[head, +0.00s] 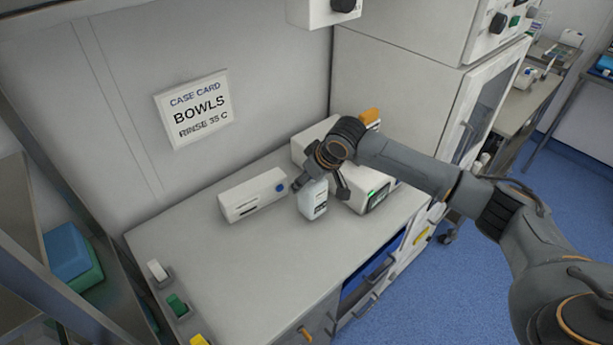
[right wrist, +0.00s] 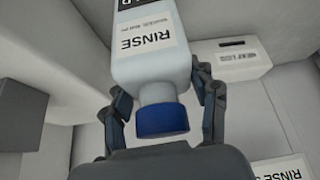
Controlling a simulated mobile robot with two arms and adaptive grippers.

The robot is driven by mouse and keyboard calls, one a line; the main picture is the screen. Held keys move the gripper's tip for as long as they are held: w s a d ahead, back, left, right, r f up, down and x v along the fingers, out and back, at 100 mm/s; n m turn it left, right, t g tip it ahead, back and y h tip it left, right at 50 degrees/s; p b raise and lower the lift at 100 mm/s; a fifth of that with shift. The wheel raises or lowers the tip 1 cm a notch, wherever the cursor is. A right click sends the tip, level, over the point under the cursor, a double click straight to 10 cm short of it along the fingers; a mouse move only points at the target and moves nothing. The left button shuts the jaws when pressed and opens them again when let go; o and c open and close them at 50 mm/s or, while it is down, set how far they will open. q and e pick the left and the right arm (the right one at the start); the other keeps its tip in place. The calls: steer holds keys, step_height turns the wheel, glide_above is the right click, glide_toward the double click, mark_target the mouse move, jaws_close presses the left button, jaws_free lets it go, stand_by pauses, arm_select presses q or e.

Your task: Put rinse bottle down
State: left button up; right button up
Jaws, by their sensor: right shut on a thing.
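The rinse bottle (head: 313,204) is white with a label and stands about upright over the counter (head: 250,262), between two white devices. In the right wrist view the bottle (right wrist: 153,60) shows a label reading RINSE and a blue cap (right wrist: 162,121). My right gripper (head: 320,186) comes down from above and is shut on the bottle, with one finger on each side. It also shows in the right wrist view (right wrist: 166,97). I cannot tell whether the bottle's base touches the counter. My left gripper is not in view.
A white box with a blue button (head: 253,195) is left of the bottle. A device with a green-lit screen (head: 372,198) is close on its right. A card (head: 195,108) reading BOWLS, RINSE 35 C hangs on the wall. The counter's front left is clear; small coloured items line its left edge.

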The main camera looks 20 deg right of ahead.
steer(key=shift+f, duration=0.25)
steer(key=o, duration=1.7)
steer(key=shift+f, duration=0.15)
